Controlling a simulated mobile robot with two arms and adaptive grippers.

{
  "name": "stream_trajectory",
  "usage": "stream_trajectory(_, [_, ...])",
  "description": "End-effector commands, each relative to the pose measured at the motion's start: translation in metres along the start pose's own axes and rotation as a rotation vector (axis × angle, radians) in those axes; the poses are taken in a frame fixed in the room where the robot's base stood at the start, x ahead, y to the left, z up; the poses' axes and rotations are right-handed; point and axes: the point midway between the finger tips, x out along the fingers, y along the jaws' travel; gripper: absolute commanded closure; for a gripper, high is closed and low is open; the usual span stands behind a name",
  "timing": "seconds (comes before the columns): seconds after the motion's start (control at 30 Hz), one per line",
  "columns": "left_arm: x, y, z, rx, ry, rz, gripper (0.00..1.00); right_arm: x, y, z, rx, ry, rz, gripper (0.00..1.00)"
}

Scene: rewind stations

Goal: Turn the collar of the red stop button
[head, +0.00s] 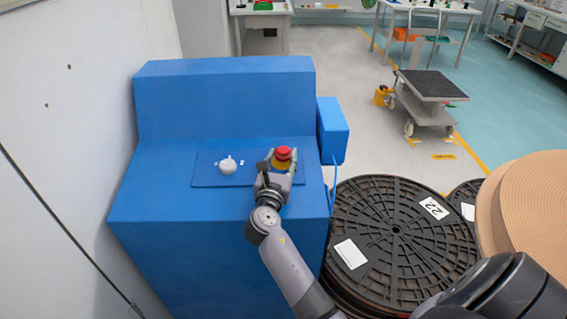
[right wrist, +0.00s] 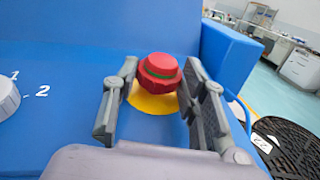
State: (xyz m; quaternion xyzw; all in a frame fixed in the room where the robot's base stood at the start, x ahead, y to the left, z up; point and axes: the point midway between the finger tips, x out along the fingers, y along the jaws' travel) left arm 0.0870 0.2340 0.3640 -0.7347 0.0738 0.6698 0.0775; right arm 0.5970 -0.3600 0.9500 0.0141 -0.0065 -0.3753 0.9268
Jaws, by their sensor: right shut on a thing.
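The red stop button (head: 283,152) stands on the flat panel of the blue station, right of the white dial. In the right wrist view the button (right wrist: 160,66) has a ribbed red rim, a green band and a yellow round base (right wrist: 152,104). My right gripper (head: 278,163) reaches it from the front. In the right wrist view its two fingers (right wrist: 163,80) stand on the left and right of the button, shut on it. The exact contact spots are hard to see. My left gripper is not in view.
A white dial (head: 228,167) sits left of the button, marked 1 and 2 in the right wrist view. The blue station (head: 160,195) has a raised back and a side box (head: 333,130). Black reels (head: 400,235) stand at its right. A cart (head: 430,90) stands behind.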

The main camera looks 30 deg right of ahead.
Motion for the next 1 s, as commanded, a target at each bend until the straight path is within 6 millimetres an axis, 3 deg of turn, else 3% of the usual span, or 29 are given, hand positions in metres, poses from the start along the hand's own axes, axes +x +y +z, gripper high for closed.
stream_trajectory(0.3, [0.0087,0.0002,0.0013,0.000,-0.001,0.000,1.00,0.0004,0.0041,0.0002,0.020,-0.001,-0.134,0.89])
stream_trajectory(0.83, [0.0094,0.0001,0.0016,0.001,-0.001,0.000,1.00,0.0007,0.0039,0.0009,0.023,-0.001,-0.163,0.89])
stream_trajectory(0.87, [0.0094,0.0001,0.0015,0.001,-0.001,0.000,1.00,0.0007,0.0039,0.0009,0.023,-0.001,-0.163,0.60])
stream_trajectory(1.0, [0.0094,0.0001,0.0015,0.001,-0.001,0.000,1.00,0.0007,0.0039,0.0007,0.023,-0.001,-0.163,0.51])
